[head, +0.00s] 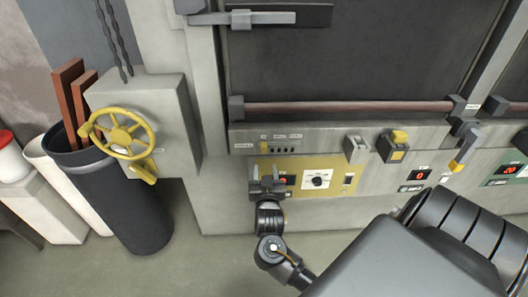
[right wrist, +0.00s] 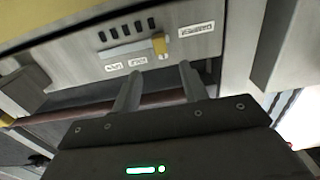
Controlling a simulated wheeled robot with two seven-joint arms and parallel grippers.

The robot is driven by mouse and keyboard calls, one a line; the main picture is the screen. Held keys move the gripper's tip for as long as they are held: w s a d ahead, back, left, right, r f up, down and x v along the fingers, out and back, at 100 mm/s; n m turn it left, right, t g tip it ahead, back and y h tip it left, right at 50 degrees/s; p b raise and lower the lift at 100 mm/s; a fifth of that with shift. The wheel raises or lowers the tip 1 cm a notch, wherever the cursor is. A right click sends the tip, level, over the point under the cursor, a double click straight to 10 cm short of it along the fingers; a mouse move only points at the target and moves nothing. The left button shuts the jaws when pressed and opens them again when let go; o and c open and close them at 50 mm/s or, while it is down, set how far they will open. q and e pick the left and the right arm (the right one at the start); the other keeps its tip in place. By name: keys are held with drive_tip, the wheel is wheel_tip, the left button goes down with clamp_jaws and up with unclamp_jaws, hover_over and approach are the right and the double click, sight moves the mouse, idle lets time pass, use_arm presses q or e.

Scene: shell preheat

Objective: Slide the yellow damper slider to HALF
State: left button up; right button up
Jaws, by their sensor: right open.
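The yellow damper slider (head: 263,138) is a small knob on the grey strip under the furnace door. In the right wrist view, which is turned over, the yellow slider (right wrist: 159,43) sits at the end of its slot near a larger label (right wrist: 194,30). Small labels (right wrist: 137,62) lie along the slot; their print is hard to read. My right gripper (head: 266,168) is open and empty, just below the slider in the head view. In the wrist view its fingertips (right wrist: 160,68) are spread, with the slider beyond the gap, apart from them. My left gripper is out of view.
A yellow panel with a black knob (head: 317,181) lies right of my gripper. A reddish bar (head: 350,107) runs above the strip. Grey and yellow switch boxes (head: 393,148) stand to the right. A yellow handwheel (head: 123,133) and black bin (head: 115,200) are left.

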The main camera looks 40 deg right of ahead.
sight(264, 150)
drive_tip(key=p+x, duration=0.1)
drive_tip(key=x, duration=0.9)
drive_tip(key=shift+s, duration=0.1)
clamp_jaws()
drive_tip(key=shift+p, duration=0.3)
